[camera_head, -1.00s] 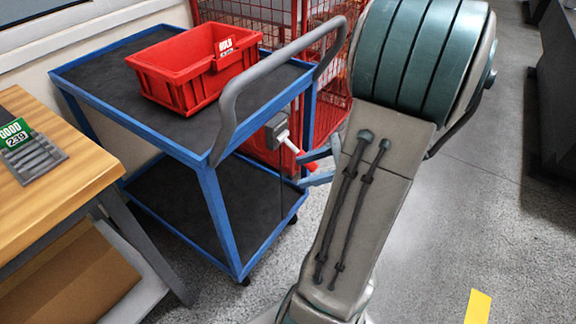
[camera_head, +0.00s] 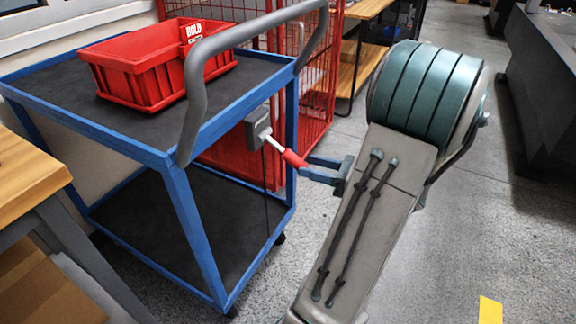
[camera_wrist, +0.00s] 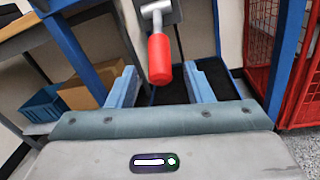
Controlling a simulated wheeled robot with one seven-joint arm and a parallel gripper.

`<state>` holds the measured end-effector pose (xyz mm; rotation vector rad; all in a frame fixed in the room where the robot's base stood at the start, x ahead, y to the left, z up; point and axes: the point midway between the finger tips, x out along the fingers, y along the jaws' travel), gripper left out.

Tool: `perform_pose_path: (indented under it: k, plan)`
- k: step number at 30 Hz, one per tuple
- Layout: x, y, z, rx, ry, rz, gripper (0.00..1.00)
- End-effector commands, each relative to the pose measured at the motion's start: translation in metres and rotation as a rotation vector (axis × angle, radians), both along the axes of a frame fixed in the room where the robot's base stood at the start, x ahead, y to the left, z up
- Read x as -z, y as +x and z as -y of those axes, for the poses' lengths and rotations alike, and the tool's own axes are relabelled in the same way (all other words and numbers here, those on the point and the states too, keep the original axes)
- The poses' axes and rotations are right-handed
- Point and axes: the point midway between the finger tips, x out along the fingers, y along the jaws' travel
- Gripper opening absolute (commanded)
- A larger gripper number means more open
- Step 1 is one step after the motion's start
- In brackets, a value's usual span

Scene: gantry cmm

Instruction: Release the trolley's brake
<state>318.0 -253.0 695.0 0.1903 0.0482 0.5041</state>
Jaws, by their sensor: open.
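The blue-framed trolley (camera_head: 183,205) has two dark shelves and a grey push handle (camera_head: 196,95). On its near right post is a grey brake box (camera_head: 257,127) with a pale lever ending in a red grip (camera_head: 294,158). The lever slants down to the right. My gripper (camera_head: 305,170) is open, its blue fingers close to the red grip's end. In the wrist view, the red grip (camera_wrist: 159,60) hangs between the two spread fingers of my gripper (camera_wrist: 160,76). I cannot tell whether either finger touches it.
A red bin (camera_head: 150,82) marked HOLD sits on the trolley's top shelf. A red mesh cage (camera_head: 310,95) stands behind the trolley. A wooden bench (camera_head: 30,185) is at the left. Grey floor (camera_head: 450,230) is open at the right.

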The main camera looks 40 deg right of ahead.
Motion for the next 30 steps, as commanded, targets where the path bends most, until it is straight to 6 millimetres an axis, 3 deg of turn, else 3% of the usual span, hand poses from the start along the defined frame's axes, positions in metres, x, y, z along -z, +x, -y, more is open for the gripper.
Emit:
perform_pose_path:
  k: [3, 9, 22, 23, 27, 28, 30]
  plan:
    - [0.003, 0.022, -0.013, -0.004, -0.003, 0.000, 0.47]
    - [0.002, 0.047, -0.027, -0.002, -0.002, 0.000, 0.47]
    - [0.000, 0.057, -0.032, -0.001, 0.000, -0.001, 0.47]
    - [0.000, 0.057, -0.032, -0.001, 0.000, -0.001, 0.44]
    - [0.000, 0.057, -0.032, -0.001, 0.000, -0.001, 0.05]
    - [0.000, 0.057, -0.032, -0.001, 0.000, -0.001, 0.00]
    - [0.000, 0.057, -0.032, -0.001, 0.000, -0.001, 0.00]
